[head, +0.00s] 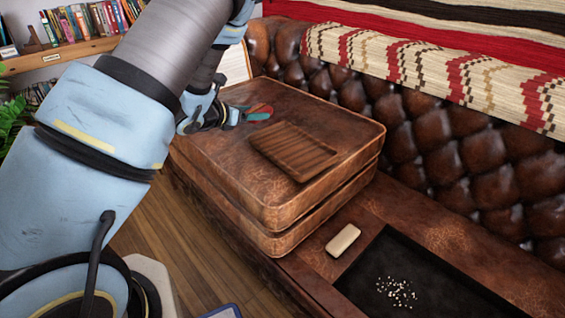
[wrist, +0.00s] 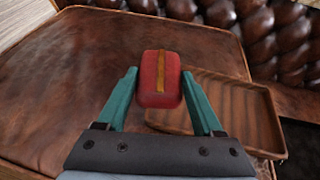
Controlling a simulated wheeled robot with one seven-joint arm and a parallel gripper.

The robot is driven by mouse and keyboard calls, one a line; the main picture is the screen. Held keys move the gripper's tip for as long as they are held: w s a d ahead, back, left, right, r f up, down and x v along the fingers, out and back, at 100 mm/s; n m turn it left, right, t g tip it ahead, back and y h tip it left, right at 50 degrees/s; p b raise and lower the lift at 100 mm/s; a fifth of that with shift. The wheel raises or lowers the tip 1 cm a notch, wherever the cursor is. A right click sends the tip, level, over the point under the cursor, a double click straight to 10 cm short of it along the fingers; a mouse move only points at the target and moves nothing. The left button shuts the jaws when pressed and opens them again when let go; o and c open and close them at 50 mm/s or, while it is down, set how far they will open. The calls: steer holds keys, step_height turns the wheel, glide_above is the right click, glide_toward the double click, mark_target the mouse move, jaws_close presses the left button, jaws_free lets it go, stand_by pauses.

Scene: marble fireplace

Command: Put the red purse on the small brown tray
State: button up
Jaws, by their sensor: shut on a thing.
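The red purse (wrist: 160,78), with a yellow-brown stripe down its middle, is between the teal fingers of my gripper (wrist: 160,92) in the wrist view. My gripper is shut on it. In the head view the purse (head: 262,108) shows as a small red patch by my gripper (head: 250,114), near the far edge of the leather cushion. The small brown tray (head: 292,150) is ribbed wood and lies on the cushion, to the right of my gripper. In the wrist view the tray (wrist: 250,110) is behind and right of the purse, which partly covers its left end.
The stacked brown leather cushion (head: 225,160) has bare room left of the tray. A tufted leather backrest (head: 420,130) rises behind. A cream bar (head: 343,240) and a black tray (head: 430,285) with white bits lie lower right. A bookshelf (head: 80,45) is far left.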

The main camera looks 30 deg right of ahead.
steer(key=shift+s+d+r+m+g+h+b, duration=0.2)
steer(key=shift+d+r+m+g+b, duration=0.25)
steer(key=shift+r, duration=0.2)
steer(key=shift+s+d+r+m+g+h+b, duration=0.1)
steer(key=shift+d+r+m+g+h+b, duration=0.1)
steer(key=shift+d+r+m+g+b, duration=0.3)
glide_above(261, 142)
steer(key=shift+g, duration=0.25)
step_height(261, 142, down, 7)
steer(key=shift+w+r+b, duration=0.15)
steer(key=shift+b, duration=0.25)
steer(key=shift+f, duration=1.45)
jaws_close()
steer(key=o, duration=1.1)
jaws_free()
steer(key=shift+f, duration=0.15)
steer(key=o, duration=0.3)
steer(key=shift+r, duration=0.2)
